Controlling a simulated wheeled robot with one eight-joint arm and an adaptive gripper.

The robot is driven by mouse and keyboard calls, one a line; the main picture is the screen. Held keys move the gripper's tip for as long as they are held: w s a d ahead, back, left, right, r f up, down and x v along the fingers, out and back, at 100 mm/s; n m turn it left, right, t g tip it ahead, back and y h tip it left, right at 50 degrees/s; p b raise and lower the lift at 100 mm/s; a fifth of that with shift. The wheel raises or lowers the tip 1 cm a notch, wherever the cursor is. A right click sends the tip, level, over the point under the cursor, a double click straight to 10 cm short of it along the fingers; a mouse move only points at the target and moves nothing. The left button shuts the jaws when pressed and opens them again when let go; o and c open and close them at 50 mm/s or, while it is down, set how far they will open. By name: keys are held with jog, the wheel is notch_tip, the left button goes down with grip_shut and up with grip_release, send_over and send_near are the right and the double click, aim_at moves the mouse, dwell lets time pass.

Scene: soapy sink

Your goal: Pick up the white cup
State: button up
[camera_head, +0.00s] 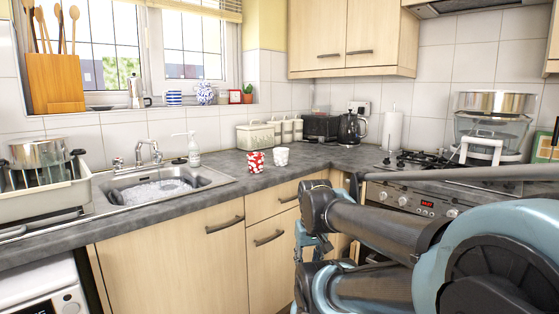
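The white cup (281,157) stands upright on the grey worktop, near the corner and to the right of the sink. A red cup with white spots (255,162) stands just left of it, close by. My dark and light-blue arm fills the lower right, in front of the cupboards and oven. Small light-blue parts below the worktop edge may be my gripper (311,238). They are partly hidden by my arm links, and their opening cannot be made out. They are apart from the white cup, lower and nearer to me.
The sink (208,179) with suds lies left of the cups, with a soap bottle (194,150) behind it. Cream canisters (256,135), a black kettle (351,128) and a paper roll (393,130) stand behind. The worktop in front of the cups is clear. The hob (420,162) is at right.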

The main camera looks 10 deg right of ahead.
jog(key=o, duration=0.8)
jog(key=shift+s+a+r, duration=0.1)
jog(key=shift+s+r, duration=0.1)
jog(key=shift+r, duration=0.15)
jog(key=o, duration=0.5)
jog(key=w+a+r+m+y, duration=0.1)
jog(key=w+m, duration=0.1)
jog(key=w, duration=0.1)
jog(key=w+a+r+m+t+y, duration=0.1)
jog(key=w+a+r+m, duration=0.1)
jog(key=w, duration=0.1)
jog(key=w+a+r+m+t+y, duration=0.1)
jog(key=w+a+m+y, duration=0.1)
jog(key=w, duration=0.1)
jog(key=shift+w+a+r+m, duration=0.2)
jog(key=shift+w+m, duration=0.2)
jog(key=shift+c, duration=0.2)
jog(key=m+t+y, duration=0.4)
jog(key=m+t, duration=0.8)
jog(key=m, duration=1.2)
send_near(285, 155)
jog(key=x, duration=1.2)
jog(key=shift+w, duration=0.15)
